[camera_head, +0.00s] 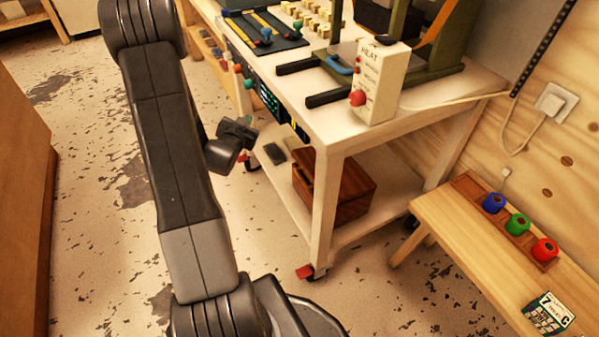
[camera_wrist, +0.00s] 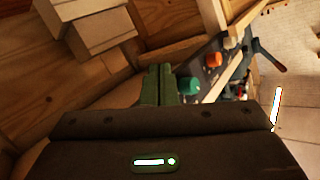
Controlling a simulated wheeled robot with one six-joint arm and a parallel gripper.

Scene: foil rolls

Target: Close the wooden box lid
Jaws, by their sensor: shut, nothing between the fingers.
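A reddish-brown wooden box (camera_head: 345,190) sits on the lower shelf of the white table in the head view, partly hidden behind a table leg. I cannot tell from here how far its lid is open. My gripper shows at the bottom middle of the wrist view, with its green fingers (camera_wrist: 158,84) shut together and empty. In the head view its dark wrist end (camera_head: 232,140) is left of the table, apart from the box. The fingertips are not clear there. Pale wooden blocks (camera_wrist: 98,30) lie beyond the fingers in the wrist view; I cannot tell whether they belong to the box.
The white table (camera_head: 335,140) carries a heat sealer box (camera_head: 378,80) and a dark tool mat (camera_head: 262,35). A small dark object (camera_head: 274,153) lies on the lower shelf. A wooden bench (camera_head: 465,225) holds coloured rolls (camera_head: 518,224) at right. Speckled floor is free left of the table.

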